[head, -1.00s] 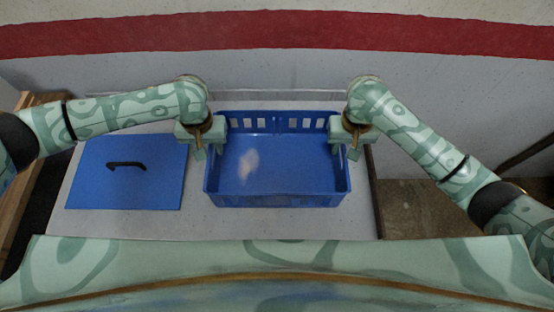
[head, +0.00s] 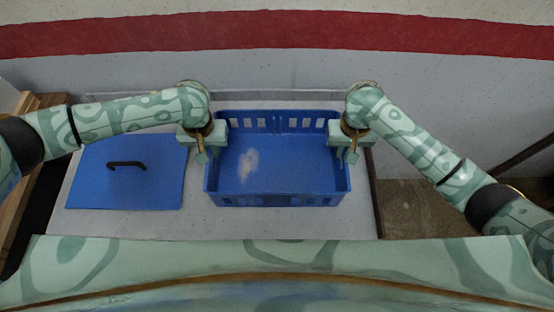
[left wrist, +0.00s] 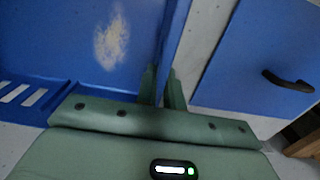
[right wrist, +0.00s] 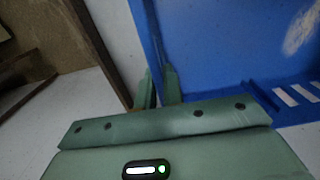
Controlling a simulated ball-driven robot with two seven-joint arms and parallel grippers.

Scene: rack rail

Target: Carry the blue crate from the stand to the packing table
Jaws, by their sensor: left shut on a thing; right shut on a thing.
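The blue crate (head: 290,170) is open-topped and empty, with slots in its far wall and a pale worn patch on its floor. It is over a light grey surface (head: 240,224); I cannot tell whether it touches it. My left gripper (head: 201,155) is shut on the crate's left wall; in the left wrist view the fingers (left wrist: 162,88) pinch the wall (left wrist: 174,45). My right gripper (head: 350,155) is shut on the right wall; in the right wrist view the fingers (right wrist: 157,88) straddle the wall (right wrist: 150,35). The finger tips are partly hidden.
A blue lid-like panel (head: 160,180) with a black handle (head: 127,165) lies left of the crate on the same surface. Wooden boards (head: 22,205) stand at far left. A brown surface (head: 425,205) lies lower at right. A grey wall with a red stripe (head: 280,33) is behind.

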